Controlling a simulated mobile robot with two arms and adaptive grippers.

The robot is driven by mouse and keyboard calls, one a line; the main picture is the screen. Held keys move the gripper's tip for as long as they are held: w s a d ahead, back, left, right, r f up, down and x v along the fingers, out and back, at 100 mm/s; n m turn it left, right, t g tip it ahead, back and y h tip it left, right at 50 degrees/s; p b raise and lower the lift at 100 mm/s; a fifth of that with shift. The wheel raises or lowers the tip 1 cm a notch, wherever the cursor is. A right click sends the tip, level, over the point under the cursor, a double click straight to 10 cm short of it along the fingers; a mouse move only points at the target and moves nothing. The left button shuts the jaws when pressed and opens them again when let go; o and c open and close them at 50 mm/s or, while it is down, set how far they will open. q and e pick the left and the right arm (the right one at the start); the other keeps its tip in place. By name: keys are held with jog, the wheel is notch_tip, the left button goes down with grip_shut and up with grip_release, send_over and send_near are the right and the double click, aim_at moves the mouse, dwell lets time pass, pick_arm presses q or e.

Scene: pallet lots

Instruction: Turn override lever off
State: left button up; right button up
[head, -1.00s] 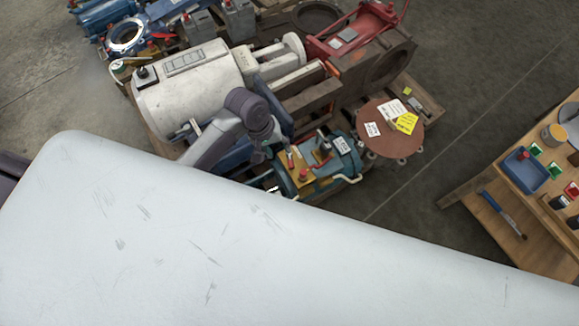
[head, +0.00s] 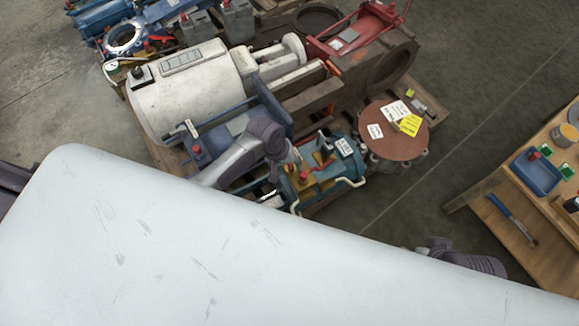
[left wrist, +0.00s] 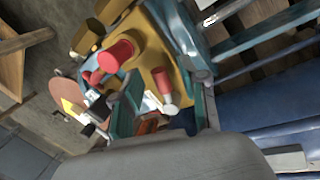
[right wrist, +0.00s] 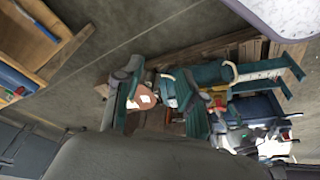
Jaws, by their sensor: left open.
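A teal machine (head: 352,172) with a yellow plate (head: 322,176) and red-tipped controls lies on the pallet in the head view. In the left wrist view the yellow plate (left wrist: 160,52) carries a thick red knob (left wrist: 116,56) and a slimmer red-capped lever (left wrist: 162,82) with a pale end. Which control is the override lever cannot be read. My left gripper (left wrist: 165,98) is open, its fingers either side of the red-capped lever in the picture; contact cannot be told. My right gripper (right wrist: 163,98) is open and empty, apart from the machine.
A large white cylinder (head: 190,95) and a blue frame (head: 205,140) lie beside the machine. A brown round cover (head: 392,135) with labels is to its right. A wooden bench (head: 520,235) stands at the right. Grey floor between them is clear.

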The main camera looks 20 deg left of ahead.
pick_arm(q)
jog(key=shift+c, duration=0.3)
grip_shut()
